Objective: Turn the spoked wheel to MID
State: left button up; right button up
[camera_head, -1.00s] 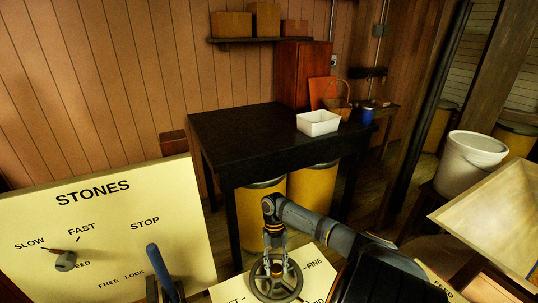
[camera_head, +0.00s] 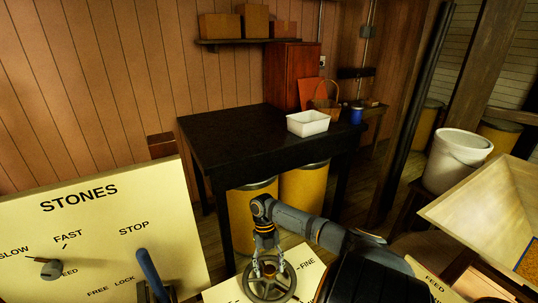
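The dark grey spoked wheel (camera_head: 270,289) lies on a cream panel (camera_head: 308,273) at the bottom middle, its lower rim close to the picture's edge. The word FINE shows to its right; no MID label is readable. My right gripper (camera_head: 266,261) points down at the wheel from above, its fingertips at the far part of the wheel between rim and hub. I cannot tell whether the fingers are closed on a spoke or the rim. My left gripper is not in view.
A cream STONES board (camera_head: 95,245) with a grey knob (camera_head: 51,269) and a blue-handled lever (camera_head: 150,272) stands left. Behind are a black table (camera_head: 240,135) with a white tub (camera_head: 308,123) and yellow drums (camera_head: 303,190). A wooden hopper (camera_head: 480,205) is at right.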

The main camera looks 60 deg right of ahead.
jog(key=shift+r, duration=0.1)
jog(key=v, duration=1.1)
jog(key=shift+r, duration=0.4)
jog(key=shift+w, duration=0.1)
